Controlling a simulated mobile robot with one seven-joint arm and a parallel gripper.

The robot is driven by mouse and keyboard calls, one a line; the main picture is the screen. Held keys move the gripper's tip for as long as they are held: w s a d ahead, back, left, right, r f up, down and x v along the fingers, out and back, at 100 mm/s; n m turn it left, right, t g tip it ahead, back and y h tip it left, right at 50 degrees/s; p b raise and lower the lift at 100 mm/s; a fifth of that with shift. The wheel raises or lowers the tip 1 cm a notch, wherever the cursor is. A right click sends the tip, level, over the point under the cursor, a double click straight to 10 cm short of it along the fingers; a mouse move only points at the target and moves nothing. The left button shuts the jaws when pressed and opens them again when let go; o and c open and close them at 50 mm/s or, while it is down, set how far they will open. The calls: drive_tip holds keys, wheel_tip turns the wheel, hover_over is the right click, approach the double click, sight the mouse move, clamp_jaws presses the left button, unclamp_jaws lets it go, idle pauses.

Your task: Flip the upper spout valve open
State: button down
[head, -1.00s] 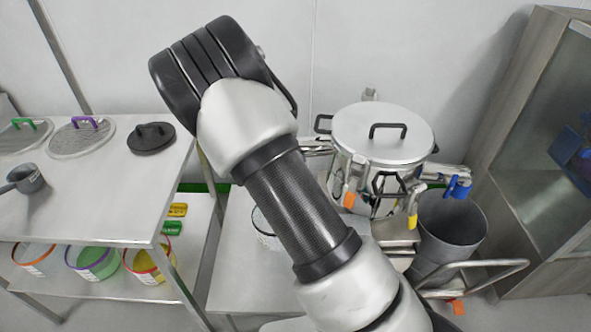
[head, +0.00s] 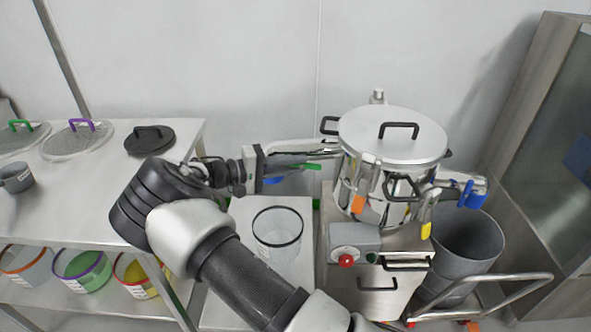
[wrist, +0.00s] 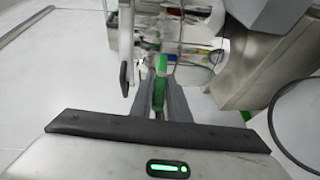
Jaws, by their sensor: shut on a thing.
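The steel vessel (head: 390,165) stands right of centre in the head view, with a flat lid and black handles. A metal spout (head: 318,148) juts from its left side, and a green valve handle (head: 312,167) shows just below it. My gripper (head: 300,167) reaches in from the left, beside the spout. In the wrist view, my gripper (wrist: 158,75) has its two grey fingers closed on the green handle (wrist: 159,64). The valve body is largely hidden. A blue part (head: 272,181) shows under my gripper; I cannot tell what it belongs to.
A clear beaker (head: 277,236) stands on the low bench below my gripper. A grey control box (head: 354,242) with a red knob sits below the vessel. A blue-handled valve (head: 472,192) is above a grey bin (head: 465,240) at right. A shelf table (head: 95,205) stands at left.

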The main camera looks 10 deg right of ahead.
drive_tip(key=shift+f+n+h+b, duration=0.2)
drive_tip(key=shift+n+h+b, duration=0.1)
drive_tip(key=shift+h+b, duration=0.25)
drive_tip(key=shift+r+h, duration=0.1)
drive_tip(key=shift+h, duration=0.15)
drive_tip(key=c, duration=1.7)
unclamp_jaws()
drive_tip(key=shift+d, duration=0.1)
drive_tip(key=a, duration=0.2)
drive_tip(key=s+a, duration=0.1)
drive_tip(key=a, duration=0.4)
drive_tip(key=shift+s+a, duration=0.25)
drive_tip(key=shift+d, duration=0.1)
